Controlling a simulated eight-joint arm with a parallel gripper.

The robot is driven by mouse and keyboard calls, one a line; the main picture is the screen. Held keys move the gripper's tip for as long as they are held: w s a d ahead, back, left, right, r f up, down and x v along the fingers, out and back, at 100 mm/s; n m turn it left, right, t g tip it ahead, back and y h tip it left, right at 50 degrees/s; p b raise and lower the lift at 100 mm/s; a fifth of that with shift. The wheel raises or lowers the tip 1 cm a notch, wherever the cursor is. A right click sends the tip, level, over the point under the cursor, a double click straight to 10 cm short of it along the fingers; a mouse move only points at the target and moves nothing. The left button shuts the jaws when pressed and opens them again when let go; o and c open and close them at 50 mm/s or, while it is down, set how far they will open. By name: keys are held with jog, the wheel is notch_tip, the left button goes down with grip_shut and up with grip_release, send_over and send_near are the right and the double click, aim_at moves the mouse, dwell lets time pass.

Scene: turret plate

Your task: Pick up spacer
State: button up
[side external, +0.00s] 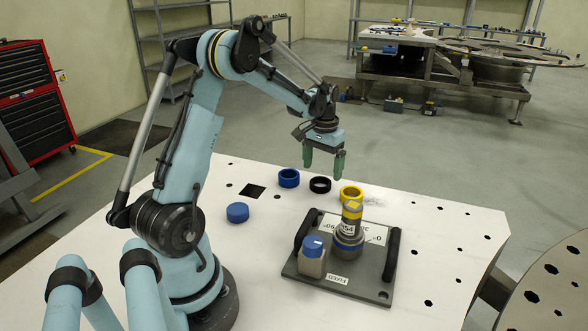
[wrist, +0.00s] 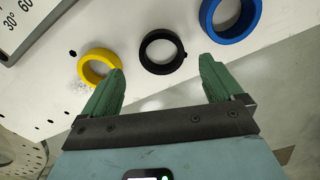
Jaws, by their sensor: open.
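Three rings lie in a row on the white table, and I cannot tell which piece is the spacer. They are a blue ring (side external: 289,182), a black ring (side external: 320,188) and a yellow ring (side external: 343,196). My gripper (side external: 323,171) is open and empty, pointing down above the table near the rings. In the wrist view, the black ring (wrist: 144,54) lies beyond the gap between my open fingers (wrist: 162,68). The yellow ring (wrist: 82,68) is by the left fingertip, and the blue ring (wrist: 233,37) is at the upper right, partly cut off.
The table (side external: 440,225) has several holes and is clear on the right.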

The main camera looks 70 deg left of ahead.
aim_at(321, 177)
notch_tip(321, 177, down, 4)
jog(key=shift+s+a+f, duration=0.1)
jog(key=shift+s, duration=0.05)
jog(key=c, duration=1.1)
jog(key=shift+c, duration=0.2)
